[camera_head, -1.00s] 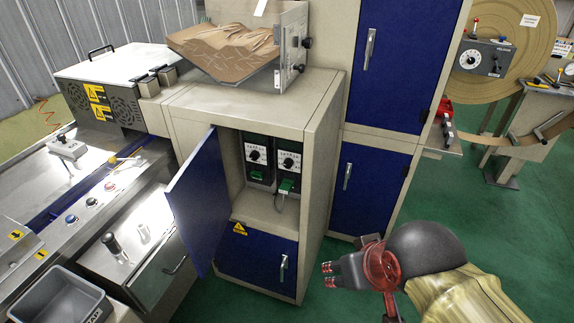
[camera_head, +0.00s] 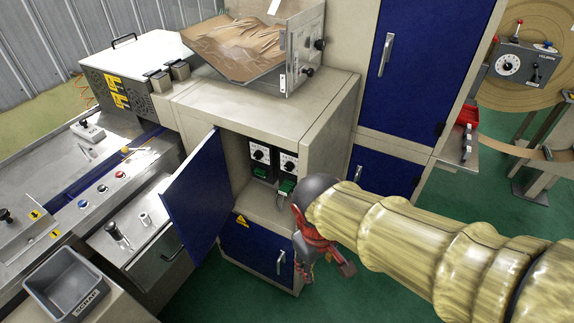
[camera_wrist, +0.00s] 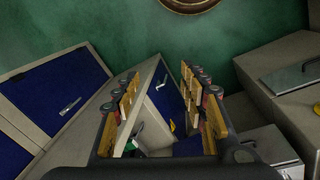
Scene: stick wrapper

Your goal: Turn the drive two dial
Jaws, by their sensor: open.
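Two drive units sit side by side in the open cabinet (camera_head: 338,112). Each has a white face with a black dial: the left dial (camera_head: 259,155) and the right dial (camera_head: 289,164). I cannot read which is drive two. A green connector (camera_head: 286,187) sits below the right dial and also shows in the wrist view (camera_wrist: 138,132). My gripper (camera_head: 325,265) is in front of the cabinet's right side, below the dials and apart from them. In the wrist view its two fingers (camera_wrist: 160,76) are spread with nothing between them. The dials cannot be made out there.
The blue cabinet door (camera_head: 196,192) stands open to the left of the opening. A lower blue door (camera_head: 252,250) with a handle is shut. Tall blue lockers (camera_head: 410,75) stand at the right. A grey bin (camera_head: 65,285) is at the front left.

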